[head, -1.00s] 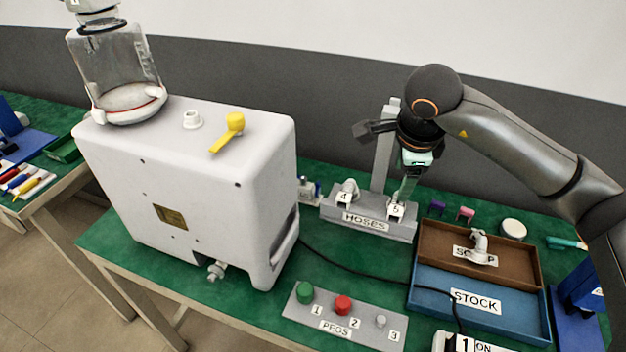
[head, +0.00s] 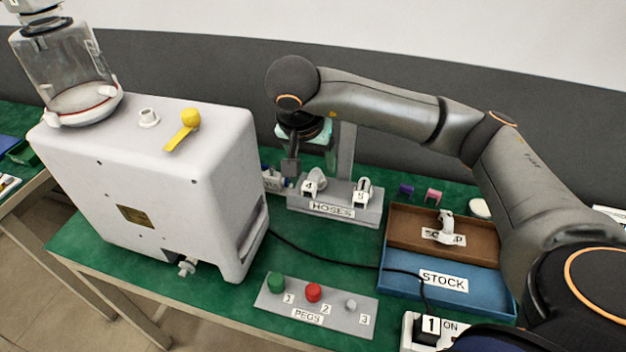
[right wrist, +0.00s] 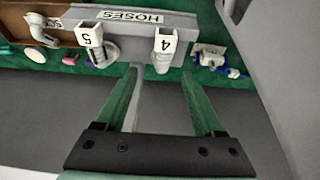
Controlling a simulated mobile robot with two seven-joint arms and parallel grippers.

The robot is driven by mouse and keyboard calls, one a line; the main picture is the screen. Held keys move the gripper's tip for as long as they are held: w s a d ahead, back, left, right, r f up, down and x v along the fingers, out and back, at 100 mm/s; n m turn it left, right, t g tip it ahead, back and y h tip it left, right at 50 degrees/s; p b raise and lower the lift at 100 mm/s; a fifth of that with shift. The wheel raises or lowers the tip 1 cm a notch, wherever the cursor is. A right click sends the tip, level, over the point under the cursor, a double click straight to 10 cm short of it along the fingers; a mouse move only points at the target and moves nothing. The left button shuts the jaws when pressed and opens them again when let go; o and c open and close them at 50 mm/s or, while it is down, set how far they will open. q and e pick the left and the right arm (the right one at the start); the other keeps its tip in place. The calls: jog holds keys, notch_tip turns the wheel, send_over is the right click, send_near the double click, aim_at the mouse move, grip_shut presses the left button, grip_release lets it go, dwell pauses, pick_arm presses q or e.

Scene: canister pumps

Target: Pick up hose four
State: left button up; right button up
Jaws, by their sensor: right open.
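Hose four (head: 314,182) is a short pale hose piece with a white "4" tag. It stands at the left end of the grey HOSES rack (head: 333,209). In the right wrist view, hose four (right wrist: 163,52) appears just beyond the fingertips, roughly between them. My right gripper (head: 291,172) is open and empty, behind and slightly left of hose four in the head view. Its two green fingers (right wrist: 159,72) show spread apart in the right wrist view. Hose five (head: 362,191) stands at the rack's right end. My left gripper is not in view.
A grey post (head: 346,150) rises behind the rack. The large white pump (head: 150,190) stands to the left, with small items (head: 272,180) between it and the rack. The brown SCRAP tray (head: 404,226), blue STOCK tray (head: 400,284) and PEGS block (head: 340,318) lie nearer.

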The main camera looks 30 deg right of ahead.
aim_at(314, 173)
jog(key=shift+x, duration=3.5)
jog(key=shift+a, duration=0.1)
jog(key=shift+c, duration=0.3)
grip_shut()
